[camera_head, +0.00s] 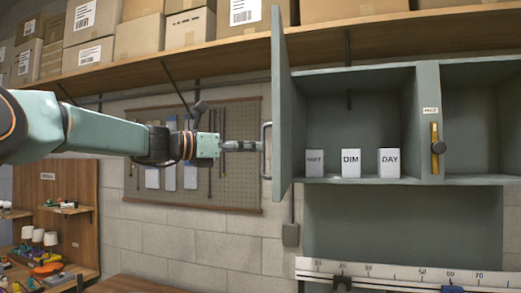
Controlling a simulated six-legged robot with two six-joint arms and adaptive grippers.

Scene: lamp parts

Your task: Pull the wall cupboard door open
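The grey-green wall cupboard (428,125) is on the right. Its door (281,110) stands swung out at the left side of the compartment and shows nearly edge-on. A light grey bar handle (266,165) is on the door's left-facing side. My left gripper (257,146) reaches in from the left, level with the handle's upper half. Its fingertips are at or very near the bar; I cannot tell whether they close around it. My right gripper is not in view.
White blocks marked DIM (351,163) and DAY (389,163), plus one partly hidden by the door, stand in the open compartment. A wooden shelf (230,50) with boxes runs above. A pegboard (235,185) hangs behind my gripper. A ruled rail (400,272) lies below.

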